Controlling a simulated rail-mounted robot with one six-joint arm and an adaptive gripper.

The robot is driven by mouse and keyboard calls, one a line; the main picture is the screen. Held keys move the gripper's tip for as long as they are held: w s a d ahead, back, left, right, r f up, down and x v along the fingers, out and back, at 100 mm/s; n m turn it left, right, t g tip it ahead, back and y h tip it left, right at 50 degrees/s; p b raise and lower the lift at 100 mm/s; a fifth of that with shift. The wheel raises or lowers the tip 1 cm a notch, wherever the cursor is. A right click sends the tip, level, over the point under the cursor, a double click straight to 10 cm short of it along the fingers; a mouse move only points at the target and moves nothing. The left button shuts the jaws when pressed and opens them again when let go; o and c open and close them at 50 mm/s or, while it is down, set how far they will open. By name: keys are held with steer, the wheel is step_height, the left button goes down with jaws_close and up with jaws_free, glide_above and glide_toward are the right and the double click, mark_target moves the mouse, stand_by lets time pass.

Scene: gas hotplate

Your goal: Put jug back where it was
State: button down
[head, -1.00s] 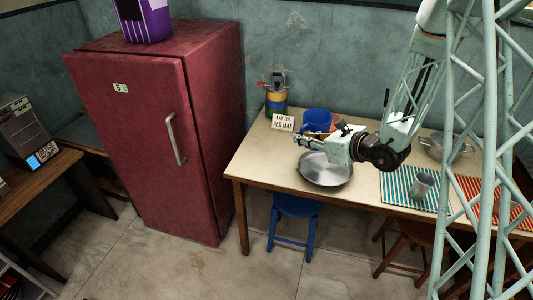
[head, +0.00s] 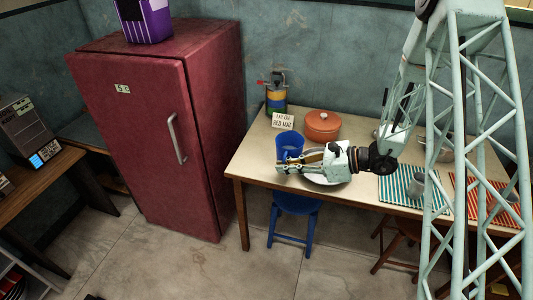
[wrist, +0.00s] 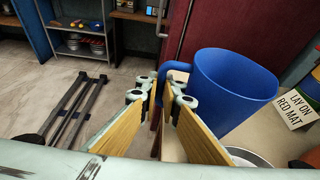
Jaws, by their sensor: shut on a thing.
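The blue jug (head: 289,143) is at the left end of the table, near its edge, upright or nearly so. In the wrist view the jug (wrist: 235,88) stands to the right of my fingers, with its handle running down between the fingertips. My gripper (head: 282,168) is shut on this handle; it also shows in the wrist view (wrist: 165,95). The jug's base is hidden behind a finger, so I cannot tell whether it touches the table.
A metal pan (head: 325,181) lies partly hidden under my gripper. An orange lidded pot (head: 322,125), a "LAY ON RED MAT" sign (head: 283,121) and a striped canister (head: 276,95) stand behind. A teal striped mat (head: 395,187) and red mat (head: 470,195) lie right. The fridge (head: 150,130) is left.

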stand_by(0.3)
steer(key=w+a+b, duration=0.1)
steer(key=w+a, duration=0.3)
steer(key=w, duration=0.2)
steer(key=w+a+f+b, duration=0.1)
steer(key=w+a, duration=0.3)
steer(key=w, duration=0.2)
steer(key=shift+w+a+f, duration=0.15)
steer(key=shift+w, duration=0.2)
steer(key=shift+w+a+f+b, duration=0.2)
steer(key=shift+f+b, duration=0.1)
steer(key=shift+f, duration=0.6)
steer(key=shift+w+a+f+b, duration=0.15)
steer(key=shift+f+b, duration=0.15)
steer(key=shift+f, duration=0.6)
steer(key=shift+d+f, duration=0.1)
steer(key=shift+f, duration=0.05)
steer(key=c, duration=2.9)
jaws_free()
steer(key=shift+o, duration=0.2)
steer(key=shift+p+v, duration=1)
steer(key=shift+v, duration=5.1)
